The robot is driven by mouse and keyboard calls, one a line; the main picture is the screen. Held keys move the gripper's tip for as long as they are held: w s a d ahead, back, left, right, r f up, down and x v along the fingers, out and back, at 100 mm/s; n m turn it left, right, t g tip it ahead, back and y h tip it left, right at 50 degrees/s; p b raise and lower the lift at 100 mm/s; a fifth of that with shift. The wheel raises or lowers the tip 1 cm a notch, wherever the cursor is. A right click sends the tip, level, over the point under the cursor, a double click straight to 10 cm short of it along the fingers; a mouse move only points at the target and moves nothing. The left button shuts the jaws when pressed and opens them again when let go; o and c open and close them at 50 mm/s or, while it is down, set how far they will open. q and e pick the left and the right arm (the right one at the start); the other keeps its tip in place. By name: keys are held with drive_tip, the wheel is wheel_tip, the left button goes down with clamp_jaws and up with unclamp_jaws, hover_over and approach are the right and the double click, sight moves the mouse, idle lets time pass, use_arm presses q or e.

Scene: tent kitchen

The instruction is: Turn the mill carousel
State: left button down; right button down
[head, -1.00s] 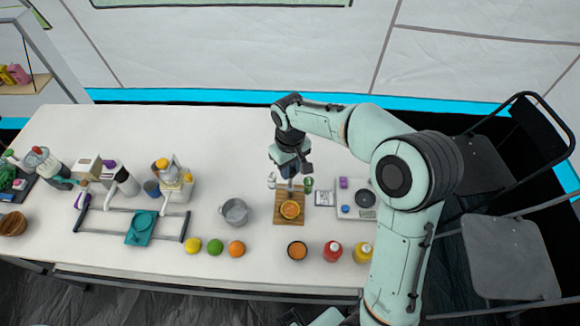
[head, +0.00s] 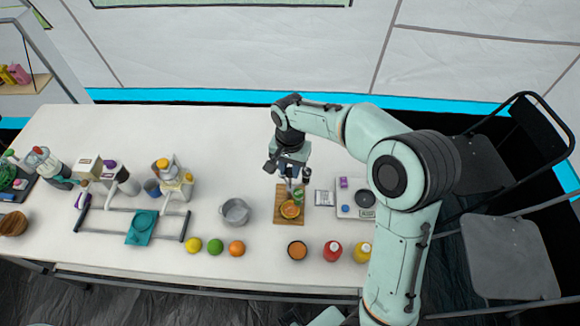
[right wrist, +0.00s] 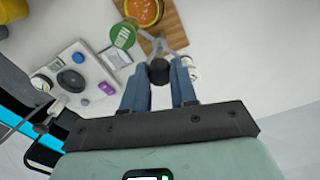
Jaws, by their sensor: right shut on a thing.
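The mill carousel (right wrist: 159,71) stands on the white table by the wooden board. Its dark centre knob is between the fingers of my right gripper (right wrist: 160,83) in the right wrist view, and the gripper is shut on it. Grey arms spread out from under the knob. A green-topped mill (right wrist: 123,35) is at one side, and it also shows in the head view (head: 298,193). A pale mill (right wrist: 193,70) is partly hidden behind a finger. In the head view my right gripper (head: 291,178) hides much of the carousel. My left gripper is not in view.
The wooden board (head: 281,217) with an orange-filled dish (head: 290,209) is just in front. A metal pot (head: 235,211) stands left, a scale-like white plate (head: 349,211) right. Bottles and fruit line the front edge. The table behind is clear.

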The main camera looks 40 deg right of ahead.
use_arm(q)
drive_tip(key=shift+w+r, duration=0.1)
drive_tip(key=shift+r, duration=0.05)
use_arm(e)
drive_tip(key=m, duration=0.5)
drive_tip(key=shift+m, duration=0.3)
idle(0.3)
drive_tip(key=c, duration=0.9)
unclamp_jaws()
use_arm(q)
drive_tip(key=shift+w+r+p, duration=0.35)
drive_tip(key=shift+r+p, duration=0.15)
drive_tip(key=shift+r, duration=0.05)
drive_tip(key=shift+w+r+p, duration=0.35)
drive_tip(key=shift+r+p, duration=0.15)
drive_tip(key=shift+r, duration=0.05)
use_arm(e)
wheel_tip(320, 180, up, 13)
drive_tip(key=shift+r, duration=0.2)
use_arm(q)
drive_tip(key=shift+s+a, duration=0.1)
use_arm(e)
drive_tip(key=shift+f, duration=0.1)
